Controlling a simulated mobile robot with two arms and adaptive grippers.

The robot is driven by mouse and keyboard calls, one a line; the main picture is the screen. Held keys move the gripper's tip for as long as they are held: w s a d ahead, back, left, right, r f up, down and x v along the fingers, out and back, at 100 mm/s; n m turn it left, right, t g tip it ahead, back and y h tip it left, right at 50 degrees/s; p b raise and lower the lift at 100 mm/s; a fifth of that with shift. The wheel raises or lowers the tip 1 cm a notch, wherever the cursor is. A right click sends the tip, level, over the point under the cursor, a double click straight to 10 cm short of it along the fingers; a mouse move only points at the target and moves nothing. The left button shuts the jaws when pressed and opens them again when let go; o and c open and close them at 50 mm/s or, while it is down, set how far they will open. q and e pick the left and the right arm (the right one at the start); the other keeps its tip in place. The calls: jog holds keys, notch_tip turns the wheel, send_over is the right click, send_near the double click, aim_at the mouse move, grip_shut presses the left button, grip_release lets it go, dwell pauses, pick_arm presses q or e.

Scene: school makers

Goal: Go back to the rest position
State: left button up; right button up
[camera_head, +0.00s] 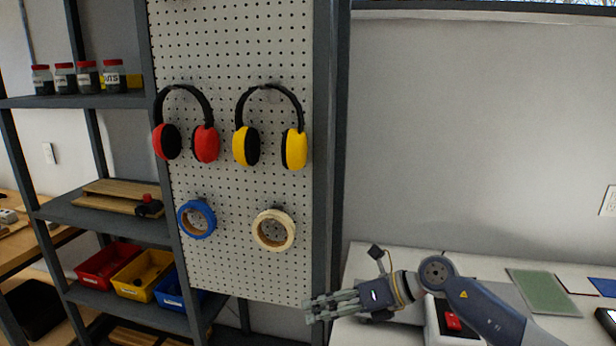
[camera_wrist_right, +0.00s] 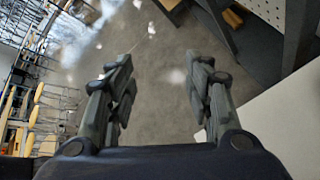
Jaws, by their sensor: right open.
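My right gripper (camera_head: 318,306) is at the bottom middle of the head view, in front of the white table's left end and below the pegboard. In the right wrist view its two fingers (camera_wrist_right: 160,95) are apart with nothing between them, and bare floor shows beyond. My right arm comes in from the lower right over the table. My left gripper is not in the head view.
A pegboard (camera_head: 230,50) holds red earmuffs (camera_head: 206,143), yellow earmuffs (camera_head: 295,150), blue tape (camera_head: 197,219) and cream tape (camera_head: 273,230). A shelf with jars and bins stands left. The white table (camera_head: 480,268) bears a green mat (camera_head: 545,292) and a red-buttoned device (camera_head: 453,321).

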jog(key=s+a+r+m+t+y, duration=0.2)
jog(key=a+r+m+t+y, duration=0.45)
jog(key=r+m, duration=0.2)
jog(key=d+f+m+t+h, duration=0.2)
jog(key=d+m+t+h, duration=0.6)
jog(key=m, duration=0.6)
jog(key=s+d+f+m+g+h, duration=0.2)
jog(key=s+d+f+m+h, duration=0.3)
jog(key=d+f+m+h, duration=0.7)
jog(key=s+d+f+m+g+y, duration=0.1)
jog(key=s+f+m+g, duration=0.1)
jog(key=s+f+g, duration=0.5)
jog(key=s+d+f+m+g, duration=0.1)
jog(key=s+f+m, duration=0.25)
jog(key=s, duration=0.75)
jog(key=s+d+f+m+g+y, duration=0.15)
jog(key=s+f+g, duration=0.35)
jog(key=s, duration=0.5)
jog(key=s+d+f+x, duration=0.1)
jog(key=s+x, duration=0.2)
jog(key=x, duration=1)
jog(key=s+d+x, duration=0.1)
jog(key=s+x, duration=0.1)
jog(key=x, duration=1)
jog(key=s+d+f+g, duration=0.1)
jog(key=s+d+f, duration=0.2)
jog(key=s+f, duration=1.4)
jog(key=shift+s+f+h, duration=0.4)
